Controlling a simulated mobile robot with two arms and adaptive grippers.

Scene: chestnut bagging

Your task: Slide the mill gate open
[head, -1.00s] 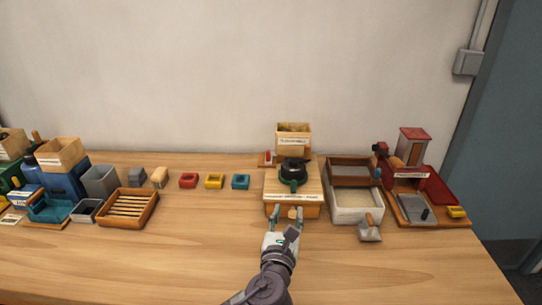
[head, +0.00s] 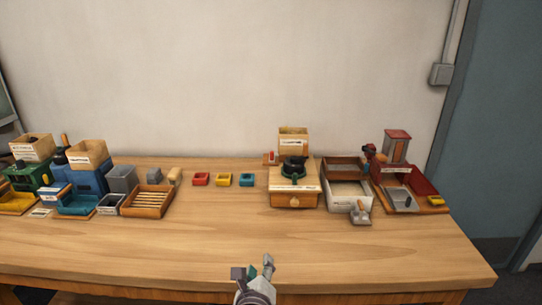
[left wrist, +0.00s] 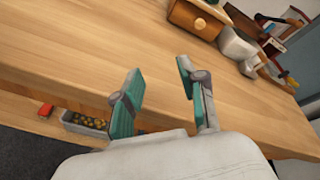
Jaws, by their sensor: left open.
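The mill appears to be the wooden box (head: 294,200) with a round knob on its front. A dark round part with a green base (head: 294,171) sits on its top. A wooden hopper (head: 293,138) stands behind it, with a small red piece (head: 271,157) at the hopper's left. I cannot tell for sure which part is the gate. My left gripper (head: 254,265) is open and empty near the table's front edge, well short of the mill. In the left wrist view its fingers (left wrist: 160,72) are apart, with the knobbed box (left wrist: 197,20) beyond. My right gripper is not in view.
The table's front is clear.

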